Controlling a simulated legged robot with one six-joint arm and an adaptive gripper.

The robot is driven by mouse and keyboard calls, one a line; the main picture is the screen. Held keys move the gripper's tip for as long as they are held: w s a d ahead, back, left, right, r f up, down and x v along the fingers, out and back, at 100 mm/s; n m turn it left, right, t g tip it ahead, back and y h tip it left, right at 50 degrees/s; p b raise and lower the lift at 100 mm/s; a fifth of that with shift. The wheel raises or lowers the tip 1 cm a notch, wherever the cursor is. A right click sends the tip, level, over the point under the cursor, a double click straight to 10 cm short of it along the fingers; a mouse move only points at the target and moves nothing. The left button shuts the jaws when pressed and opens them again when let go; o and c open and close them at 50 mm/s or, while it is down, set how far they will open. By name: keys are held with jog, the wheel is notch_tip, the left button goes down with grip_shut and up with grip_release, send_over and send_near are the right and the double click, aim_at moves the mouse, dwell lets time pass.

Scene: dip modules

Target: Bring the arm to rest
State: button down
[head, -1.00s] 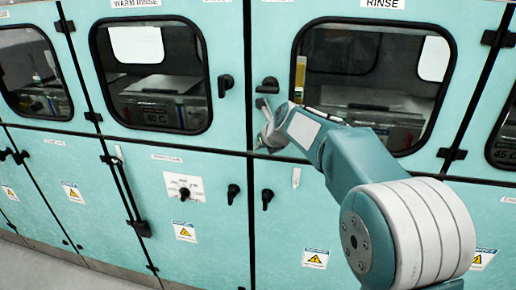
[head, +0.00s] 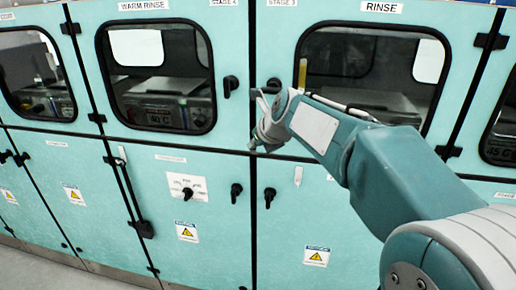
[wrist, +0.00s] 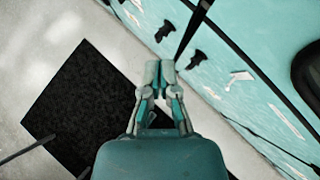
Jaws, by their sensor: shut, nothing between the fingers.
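My gripper (head: 262,137) is in front of the teal cabinet (head: 215,165), near the seam between the stage 4 and stage 3 doors. In the wrist view my gripper (wrist: 159,72) points down with its fingertips together and nothing between them. My arm reaches in from the lower right of the head view, bent, and covers part of the rinse window (head: 370,75).
Black handles (head: 231,84) stick out from the doors close to my gripper. A lower handle (head: 269,196) is just below it. In the wrist view a black mat (wrist: 85,105) lies on the pale floor (wrist: 50,40), beside the cabinet front (wrist: 250,60).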

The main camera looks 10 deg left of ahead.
jog(key=s+d+n+h, duration=0.3)
jog(key=s+d+n, duration=1.05)
jog(key=d, duration=0.35)
jog(key=s+d+f+n+h, duration=0.1)
jog(key=s+d+f+n, duration=0.3)
jog(key=s+d+n, duration=0.2)
jog(key=s+d+f+n+h, duration=0.2)
jog(key=s+d+f+n, duration=0.2)
jog(key=s, duration=0.7)
jog(key=d+n, duration=0.2)
jog(key=n, duration=0.1)
jog(key=shift+s+f+g, duration=0.2)
jog(key=shift+s+g, duration=0.05)
jog(key=shift+g, duration=0.05)
jog(key=shift+a+n, duration=0.1)
jog(key=shift+n, duration=0.15)
